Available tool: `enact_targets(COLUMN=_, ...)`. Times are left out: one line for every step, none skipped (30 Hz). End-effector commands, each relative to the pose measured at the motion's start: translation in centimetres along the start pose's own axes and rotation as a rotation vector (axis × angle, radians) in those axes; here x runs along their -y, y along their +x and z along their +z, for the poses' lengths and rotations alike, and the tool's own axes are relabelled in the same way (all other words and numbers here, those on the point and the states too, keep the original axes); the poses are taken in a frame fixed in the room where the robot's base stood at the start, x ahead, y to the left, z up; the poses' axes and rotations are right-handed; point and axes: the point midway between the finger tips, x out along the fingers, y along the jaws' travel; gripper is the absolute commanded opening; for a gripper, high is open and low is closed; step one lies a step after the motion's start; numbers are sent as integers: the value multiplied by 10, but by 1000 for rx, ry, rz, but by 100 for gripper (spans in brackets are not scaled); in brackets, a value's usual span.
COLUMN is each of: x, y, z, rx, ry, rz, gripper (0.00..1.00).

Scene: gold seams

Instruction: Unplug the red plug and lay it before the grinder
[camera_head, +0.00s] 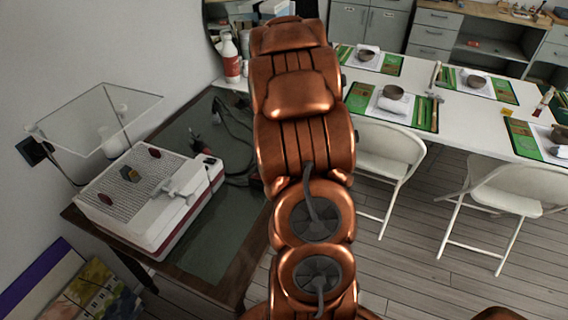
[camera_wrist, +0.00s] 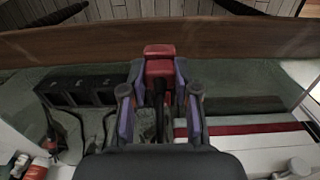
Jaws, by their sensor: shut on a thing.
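My gripper (camera_wrist: 158,92) is shut on the red plug (camera_wrist: 159,62) in the wrist view. The plug sits between the two fingers, with its dark cord running back toward the palm. It is apart from the black power strip (camera_wrist: 82,92), which lies to the left on the dark green table top. I cannot tell whether the plug touches the table. The white grinder (camera_head: 150,195), with a grid top and a red band, stands on the table in the head view. Its side also shows at right in the wrist view (camera_wrist: 250,141). My arm hides the gripper and plug in the head view.
The table's wooden edge (camera_wrist: 60,46) runs beyond the plug, with floor past it. A clear shield (camera_head: 105,110) rises behind the grinder. Dark cables (camera_head: 235,130) lie near a white bottle (camera_head: 230,60). The dark table top (camera_head: 215,235) near the grinder is bare.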

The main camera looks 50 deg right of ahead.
Motion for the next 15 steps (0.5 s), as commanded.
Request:
enact_targets(x=3, y=0, z=2, rx=-1, ry=1, rz=1, gripper=0)
enact_targets(x=4, y=0, z=4, rx=-2, ry=0, rz=1, gripper=0)
enact_targets(x=5, y=-1, z=5, rx=-2, ry=0, rz=2, gripper=0)
enact_targets(x=6, y=-2, z=6, rx=-2, ry=0, rz=3, gripper=0)
enact_targets(x=6, y=-2, z=6, rx=-2, ry=-1, rz=3, gripper=0)
enact_targets(x=7, y=-3, z=7, rx=-2, ry=-1, rz=3, gripper=0)
enact_targets(x=8, y=-3, z=8, rx=-2, ry=-1, rz=4, gripper=0)
enact_targets(x=8, y=-4, z=8, rx=-2, ry=-1, rz=4, gripper=0)
enact_targets(x=8, y=-5, z=8, rx=-2, ry=-2, rz=3, gripper=0)
enact_targets(x=8, y=-6, z=8, rx=-2, ry=-2, rz=3, gripper=0)
enact_targets(x=9, y=-7, z=8, rx=-2, ry=-2, rz=3, gripper=0)
enact_targets(x=9, y=-9, z=8, rx=-1, ry=-2, rz=2, gripper=0)
enact_targets(x=9, y=-10, z=8, rx=-1, ry=-2, rz=2, gripper=0)
enact_targets(x=9, y=-11, z=8, rx=-1, ry=-2, rz=1, gripper=0)
enact_targets(x=9, y=-13, z=8, rx=-1, ry=-2, rz=1, gripper=0)
